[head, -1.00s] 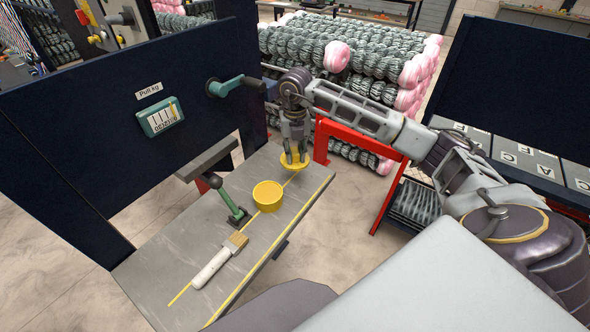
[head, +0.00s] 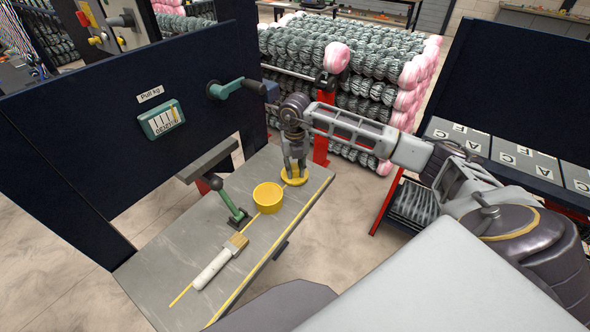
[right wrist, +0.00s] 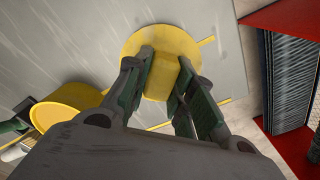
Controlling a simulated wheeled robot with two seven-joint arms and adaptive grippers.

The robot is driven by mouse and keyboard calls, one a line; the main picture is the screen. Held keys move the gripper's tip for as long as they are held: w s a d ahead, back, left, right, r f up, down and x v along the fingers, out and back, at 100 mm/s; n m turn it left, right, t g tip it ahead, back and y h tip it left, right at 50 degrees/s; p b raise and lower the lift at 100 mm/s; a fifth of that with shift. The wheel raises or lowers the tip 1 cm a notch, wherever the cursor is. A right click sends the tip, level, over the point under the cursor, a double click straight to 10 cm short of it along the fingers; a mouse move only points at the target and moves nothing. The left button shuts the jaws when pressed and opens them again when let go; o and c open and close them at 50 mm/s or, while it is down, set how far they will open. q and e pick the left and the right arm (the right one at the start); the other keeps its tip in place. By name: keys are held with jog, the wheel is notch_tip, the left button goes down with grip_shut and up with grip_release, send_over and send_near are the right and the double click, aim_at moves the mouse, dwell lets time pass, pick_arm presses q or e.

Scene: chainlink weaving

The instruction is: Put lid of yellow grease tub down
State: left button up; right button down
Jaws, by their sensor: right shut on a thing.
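The yellow lid (head: 295,178) is at the far end of the narrow grey bench (head: 222,242). It is a round disc with a raised block in the middle, seen in the right wrist view (right wrist: 187,42). My right gripper (head: 294,168) points down and is shut on that block. The lid is low over the bench; I cannot tell whether it touches. The open yellow grease tub (head: 268,197) stands upright on the bench, nearer to me and apart from the lid. It also shows at the left of the right wrist view (right wrist: 62,108). My left gripper is not in view.
A white-handled brush (head: 218,264) lies on the near part of the bench. A green-handled clamp (head: 232,207) stands at the bench's left edge. A dark panel with a dial (head: 161,119) rises to the left. A red frame post (head: 321,145) stands beyond the bench.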

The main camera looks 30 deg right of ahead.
aim_at(295, 167)
jog(key=shift+f, duration=0.65)
jog(key=c, duration=1.2)
grip_release()
jog(key=shift+c, duration=0.2)
jog(key=shift+o, duration=0.2)
jog(key=shift+r, duration=0.75)
notch_tip(295, 167, up, 5)
jog(key=shift+f+b, duration=0.1)
jog(key=shift+b, duration=0.25)
notch_tip(295, 167, up, 4)
jog(key=shift+r, duration=0.15)
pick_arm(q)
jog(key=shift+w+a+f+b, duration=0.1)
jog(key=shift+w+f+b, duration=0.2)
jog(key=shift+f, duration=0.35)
pick_arm(e)
jog(key=shift+r, duration=0.85)
